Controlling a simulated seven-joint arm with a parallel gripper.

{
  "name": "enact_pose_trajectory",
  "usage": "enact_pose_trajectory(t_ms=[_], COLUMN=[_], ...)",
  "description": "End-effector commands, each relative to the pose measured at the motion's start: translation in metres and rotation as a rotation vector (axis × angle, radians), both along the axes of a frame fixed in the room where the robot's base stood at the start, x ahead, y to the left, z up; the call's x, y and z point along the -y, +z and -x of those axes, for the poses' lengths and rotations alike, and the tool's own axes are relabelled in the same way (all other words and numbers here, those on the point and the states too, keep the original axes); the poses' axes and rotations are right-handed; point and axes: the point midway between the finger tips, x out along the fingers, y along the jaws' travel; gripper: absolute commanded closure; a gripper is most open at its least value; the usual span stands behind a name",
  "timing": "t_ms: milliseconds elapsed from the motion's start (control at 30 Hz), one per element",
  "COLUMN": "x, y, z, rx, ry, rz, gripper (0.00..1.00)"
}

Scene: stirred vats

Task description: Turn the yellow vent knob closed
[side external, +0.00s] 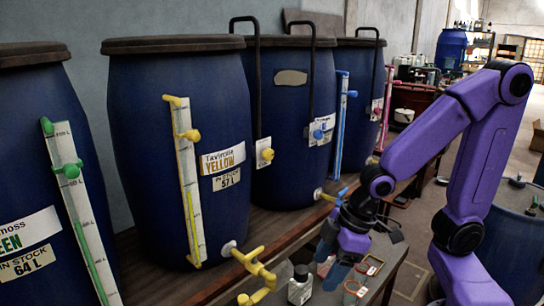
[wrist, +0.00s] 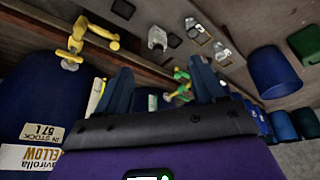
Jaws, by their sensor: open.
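The vat labelled YELLOW (side external: 130,150) carries a sight gauge with a yellow fitting at its top (side external: 175,101) and a yellow knob (side external: 190,135) partway down. Another yellow knob (side external: 267,154) sits on a small white plate to the right. I cannot tell which is the vent knob. A yellow tap (side external: 255,262) juts from the vat's foot; it also shows in the wrist view (wrist: 98,36). My gripper (side external: 332,258) is open and empty, low and right of the vat, apart from every knob. Its two fingers frame a gap in the wrist view (wrist: 161,84).
A green-fitted vat (side external: 30,160) stands left and a blue-fitted vat (side external: 290,100) right. Dark pipes (side external: 257,80) rise beside the vats. Small bottles (side external: 300,287) stand on a low surface below my gripper. A green tap (wrist: 182,88) shows between the fingers.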

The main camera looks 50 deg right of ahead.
Motion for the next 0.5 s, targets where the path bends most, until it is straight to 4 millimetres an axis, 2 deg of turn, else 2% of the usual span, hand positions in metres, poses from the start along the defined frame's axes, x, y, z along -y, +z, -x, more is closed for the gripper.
enact_pose_trajectory(t_ms=[33,100,267,367,500], x=[0.003,0.006,0.024,0.043,0.077], y=[-0.004,-0.005,-0.005,-0.003,0.004], z=[-0.019,-0.045,-0.101,-0.132,-0.169], rx=[0.037,0.1,0.254,0.354,0.504], ry=[-0.05,-0.108,-0.235,-0.311,-0.413], rz=[-0.033,-0.087,-0.199,-0.262,-0.34], gripper=[0.31,0.31,0.31,0.31,0.31])
